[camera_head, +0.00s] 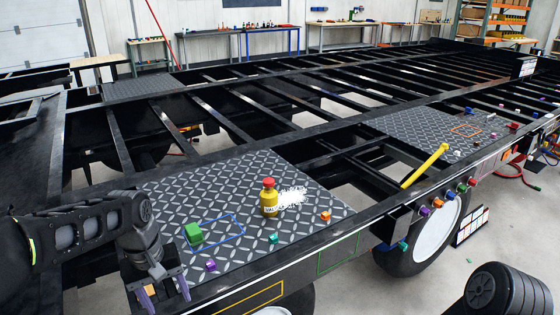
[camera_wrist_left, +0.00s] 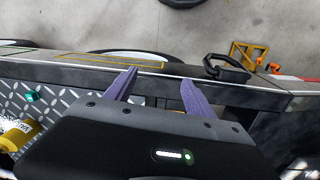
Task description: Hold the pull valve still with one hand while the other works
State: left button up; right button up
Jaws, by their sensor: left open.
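My left gripper (camera_head: 166,291) is open and empty at the near edge of the trailer frame, at the lower left of the head view. In the left wrist view its two purple fingers (camera_wrist_left: 160,78) are spread over the black side rail (camera_wrist_left: 260,97), with nothing between them. Several coloured knobs sit on the outer side rail in the head view, among them a purple knob (camera_head: 424,211) and a red knob (camera_head: 472,181). I cannot tell which of them, if any, is the pull valve. My right gripper is out of view.
A yellow bottle with a red cap (camera_head: 269,200) stands on the patterned plate (camera_head: 330,208), with a green cube (camera_head: 193,233) and small coloured blocks nearby. A yellow bar (camera_head: 425,166) slants across the frame. A black handle-like part (camera_wrist_left: 228,68) shows beside the rail.

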pick_arm(q)
jog(key=s+d+f+m+h, duration=0.1)
jog(key=d+f, duration=0.5)
jog(key=f, duration=0.3)
jog(key=s+d+f+m+h, duration=0.15)
jog(key=d+f, duration=0.35)
jog(key=f, duration=0.5)
jog(key=s+d+f+m, duration=0.1)
jog(key=s+d+f, duration=0.9)
jog(key=s+f, duration=0.4)
jog(key=shift+s+m+h, duration=0.35)
